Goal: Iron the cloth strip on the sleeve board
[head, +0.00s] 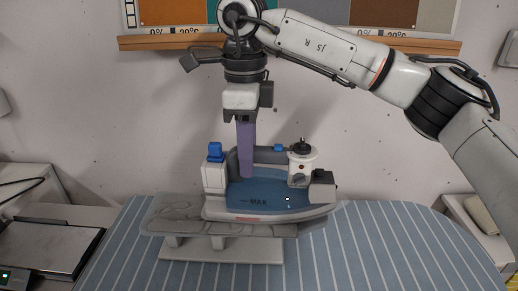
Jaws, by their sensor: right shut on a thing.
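The iron (265,200) has a blue tank marked MAX, a white body and a dark handle. It sits flat over the middle and right of the grey sleeve board (215,243). The cloth strip (178,207) seems to be the grey layer with curving crease lines on the board's left part; its edges are hard to tell from the board, and the iron hides the rest. My right gripper (246,170) points down from above, its purple finger across the iron's handle, and is shut on it. The other finger is hidden. My left gripper is out of view.
The sleeve board stands on a blue striped ironing board (375,245) with free room to the right. A flat grey device (45,245) lies at the left. A rolled beige cloth (482,214) lies at the right. A wooden ledge (160,43) runs along the wall behind my arm.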

